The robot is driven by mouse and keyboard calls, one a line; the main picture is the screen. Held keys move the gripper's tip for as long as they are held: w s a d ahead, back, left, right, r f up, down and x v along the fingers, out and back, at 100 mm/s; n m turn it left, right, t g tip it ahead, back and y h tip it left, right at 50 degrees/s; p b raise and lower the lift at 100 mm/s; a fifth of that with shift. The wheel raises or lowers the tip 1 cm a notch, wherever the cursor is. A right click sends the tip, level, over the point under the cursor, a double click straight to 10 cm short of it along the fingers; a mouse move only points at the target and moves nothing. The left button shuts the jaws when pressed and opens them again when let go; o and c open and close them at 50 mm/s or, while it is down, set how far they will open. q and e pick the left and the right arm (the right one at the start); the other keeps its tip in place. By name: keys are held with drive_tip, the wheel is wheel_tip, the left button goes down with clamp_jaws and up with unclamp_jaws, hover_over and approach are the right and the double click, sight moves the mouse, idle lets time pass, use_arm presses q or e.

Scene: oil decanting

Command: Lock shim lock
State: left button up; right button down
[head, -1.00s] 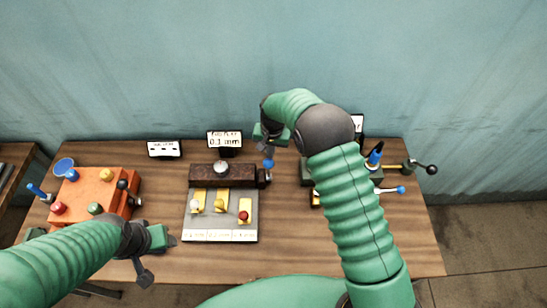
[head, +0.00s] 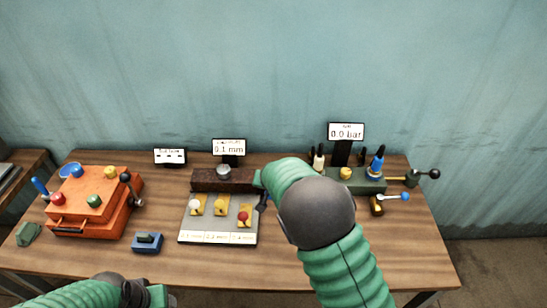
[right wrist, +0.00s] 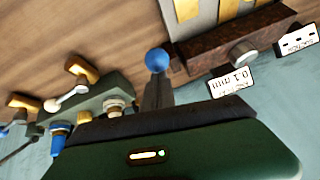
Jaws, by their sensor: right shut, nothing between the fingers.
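The shim fixture stands mid-table in the head view, with a dark brown bar (head: 222,180) behind a grey plate (head: 190,228). The plate carries yellow shims with a white knob (head: 194,204), a yellow knob (head: 220,204) and a red knob (head: 243,216). A blue ball knob (right wrist: 158,60) shows in the right wrist view near the bar's end, right at my fingertips. My right gripper (right wrist: 158,88) is shut with nothing between its fingers; my arm mostly hides it in the head view. My left gripper (head: 158,296) is at the bottom edge, its fingers not visible.
An orange box (head: 95,205) with coloured knobs stands at left, a small blue block (head: 147,243) beside it. A green valve unit (head: 362,183) with levers stands at right. Displays at the back include one reading 0.1 mm (head: 229,147). The front of the table is mostly clear.

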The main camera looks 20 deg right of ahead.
drive_tip(key=shift+s+a+f, duration=0.1)
drive_tip(key=shift+s+f, duration=0.45)
drive_tip(key=shift+f, duration=0.2)
drive_tip(key=shift+s+f, duration=0.1)
drive_tip(key=shift+f, duration=0.05)
drive_tip(key=r+p, duration=0.1)
drive_tip(key=w+r+p, duration=0.1)
drive_tip(key=r, duration=0.1)
drive_tip(key=w+d+r, duration=0.1)
drive_tip(key=r, duration=0.1)
drive_tip(key=shift+w+r+p, duration=0.15)
drive_tip(key=shift+r+p, duration=0.05)
drive_tip(key=shift+p, duration=0.2)
drive_tip(key=shift+s+a+r+b, duration=0.1)
drive_tip(key=shift+s+a+b, duration=0.15)
drive_tip(key=shift+s+b, duration=0.4)
drive_tip(key=s+a+r, duration=0.1)
drive_tip(key=s+r, duration=0.4)
drive_tip(key=s, duration=0.1)
drive_tip(key=shift+r+b, duration=0.3)
drive_tip(key=shift+b, duration=0.1)
